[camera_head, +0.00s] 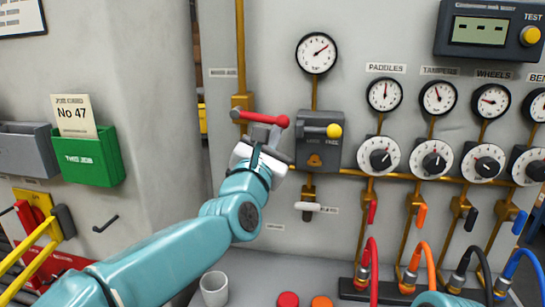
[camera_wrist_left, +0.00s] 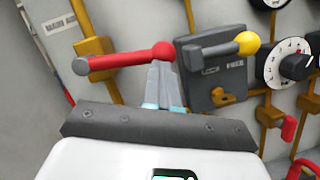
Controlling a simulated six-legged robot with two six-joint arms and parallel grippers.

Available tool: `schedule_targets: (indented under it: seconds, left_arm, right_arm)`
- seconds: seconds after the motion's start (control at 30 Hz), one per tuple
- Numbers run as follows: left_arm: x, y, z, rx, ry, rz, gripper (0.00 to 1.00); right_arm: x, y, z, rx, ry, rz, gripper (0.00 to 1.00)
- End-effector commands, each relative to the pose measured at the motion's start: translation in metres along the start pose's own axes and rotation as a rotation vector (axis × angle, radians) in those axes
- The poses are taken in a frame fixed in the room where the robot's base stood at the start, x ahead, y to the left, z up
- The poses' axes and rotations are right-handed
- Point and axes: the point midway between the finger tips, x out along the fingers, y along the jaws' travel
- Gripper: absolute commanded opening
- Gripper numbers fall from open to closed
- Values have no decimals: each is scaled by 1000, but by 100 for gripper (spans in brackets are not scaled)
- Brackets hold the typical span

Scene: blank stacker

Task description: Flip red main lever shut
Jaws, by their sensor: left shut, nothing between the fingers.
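The red main lever (camera_head: 262,118) lies nearly level, sticking out to the right from the brass valve (camera_head: 243,102) on the vertical pipe. In the left wrist view the lever (camera_wrist_left: 122,60) runs from a grey end on the left to a red ball end at the middle. My left gripper (camera_head: 268,132) is shut and empty. Its fingertips (camera_wrist_left: 162,68) are just below the ball end, touching it or very close; I cannot tell which. My right gripper is not in view.
A grey box with a yellow-knobbed lever (camera_head: 334,130) is close right of my gripper. Dials, knobs and coloured hoses fill the panel's right side. A green bin (camera_head: 88,156) hangs at left. A white cup (camera_head: 214,290) stands below on the bench.

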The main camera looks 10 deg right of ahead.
Motion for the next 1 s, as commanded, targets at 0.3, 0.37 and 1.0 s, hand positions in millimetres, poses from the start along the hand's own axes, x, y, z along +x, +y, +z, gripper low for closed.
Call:
schedule_targets:
  seconds: [0.3, 0.37, 1.0]
  left_arm:
    - [2, 6, 6, 8, 1, -3, 0]
    - [3, 7, 7, 9, 0, -3, 0]
    - [2, 6, 7, 10, 2, -2, 0]
  right_arm:
    - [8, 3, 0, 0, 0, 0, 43]
    - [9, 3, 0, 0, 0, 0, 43]
    - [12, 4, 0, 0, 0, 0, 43]
